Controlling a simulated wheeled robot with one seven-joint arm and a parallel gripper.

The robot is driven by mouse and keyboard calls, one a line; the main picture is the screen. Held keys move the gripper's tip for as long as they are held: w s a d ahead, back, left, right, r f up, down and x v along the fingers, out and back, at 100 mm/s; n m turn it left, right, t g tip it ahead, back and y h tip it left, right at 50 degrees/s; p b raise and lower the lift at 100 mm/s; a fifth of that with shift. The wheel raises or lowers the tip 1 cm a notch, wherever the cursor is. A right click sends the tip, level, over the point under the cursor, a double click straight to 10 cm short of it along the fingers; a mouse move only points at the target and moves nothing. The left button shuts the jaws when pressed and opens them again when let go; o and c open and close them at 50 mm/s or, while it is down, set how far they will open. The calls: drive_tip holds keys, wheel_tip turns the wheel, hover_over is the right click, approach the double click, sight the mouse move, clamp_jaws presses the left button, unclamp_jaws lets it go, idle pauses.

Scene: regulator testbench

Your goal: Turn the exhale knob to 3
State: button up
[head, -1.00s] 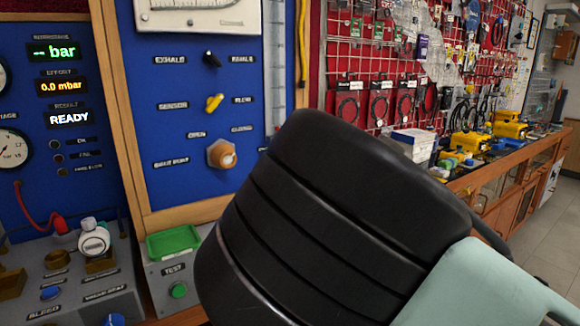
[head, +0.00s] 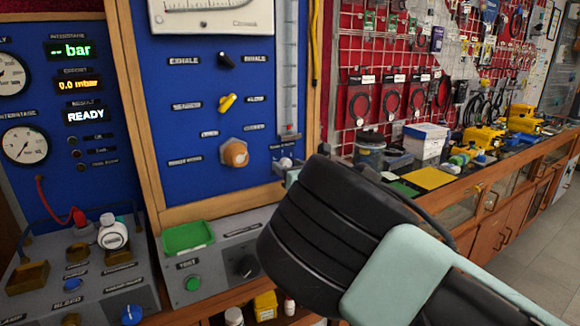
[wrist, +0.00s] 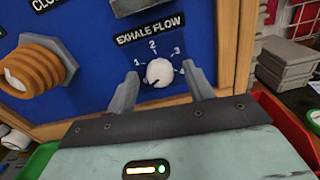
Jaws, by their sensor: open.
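In the head view the knob (head: 286,162) sits below the clear flow tube. My gripper (wrist: 163,79) is open, with one grey finger on each side of the knob. I cannot tell whether the fingers touch it. In the head view my gripper (head: 288,172) reaches the panel's lower right corner, partly hidden by my dark wrist.
An orange ribbed knob (wrist: 32,68) is left of the fingers. Above are a yellow lever (head: 228,103) and a black exhale switch (head: 226,60). A green tray (head: 187,238) lies below on the grey test box (head: 215,262). A red bin (wrist: 285,125) is to the right.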

drive_tip(key=shift+c, duration=0.3)
drive_tip(key=c, duration=0.9)
